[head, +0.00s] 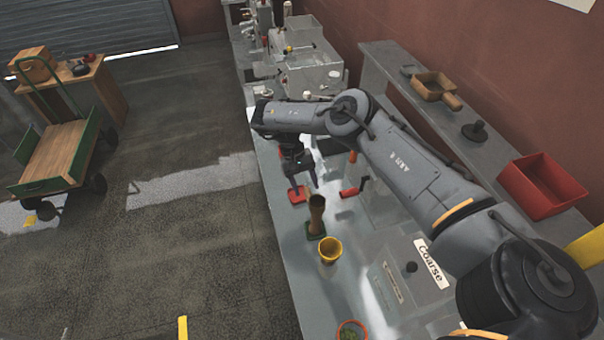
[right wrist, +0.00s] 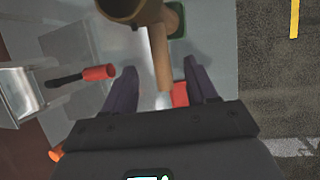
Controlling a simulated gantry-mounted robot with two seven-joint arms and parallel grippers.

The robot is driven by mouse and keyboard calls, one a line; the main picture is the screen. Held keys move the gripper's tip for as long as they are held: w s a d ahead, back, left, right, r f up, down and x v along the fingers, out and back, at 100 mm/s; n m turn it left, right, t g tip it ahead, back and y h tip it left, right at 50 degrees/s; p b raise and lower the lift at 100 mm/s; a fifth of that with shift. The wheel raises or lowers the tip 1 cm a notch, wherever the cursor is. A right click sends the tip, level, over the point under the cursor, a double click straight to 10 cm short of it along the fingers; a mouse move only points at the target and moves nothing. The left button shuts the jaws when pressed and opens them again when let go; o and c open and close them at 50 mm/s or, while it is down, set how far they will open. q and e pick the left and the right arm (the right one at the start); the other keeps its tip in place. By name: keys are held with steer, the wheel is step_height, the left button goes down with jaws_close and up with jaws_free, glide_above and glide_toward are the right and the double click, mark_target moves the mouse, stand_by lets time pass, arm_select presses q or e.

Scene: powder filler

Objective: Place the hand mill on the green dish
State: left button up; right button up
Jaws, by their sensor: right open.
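The brown wooden hand mill (head: 316,212) stands upright, narrow in the middle, and appears to rest on the small green dish (head: 316,236). In the right wrist view the green dish (right wrist: 178,18) shows at the top, partly hidden by brown wooden parts (right wrist: 159,55) that look like the mill. My right gripper (head: 303,190) is open, just behind the mill and near the red dish (head: 297,195). In the right wrist view its fingers (right wrist: 162,88) are spread, with the brown piece showing between them; contact is not visible. My left gripper is out of view.
A clear box labelled Coarse (head: 408,275) stands further right. The bench's left edge is close to the dishes.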

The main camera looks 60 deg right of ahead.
steer(key=shift+v, duration=1.65)
steer(key=shift+a, duration=0.1)
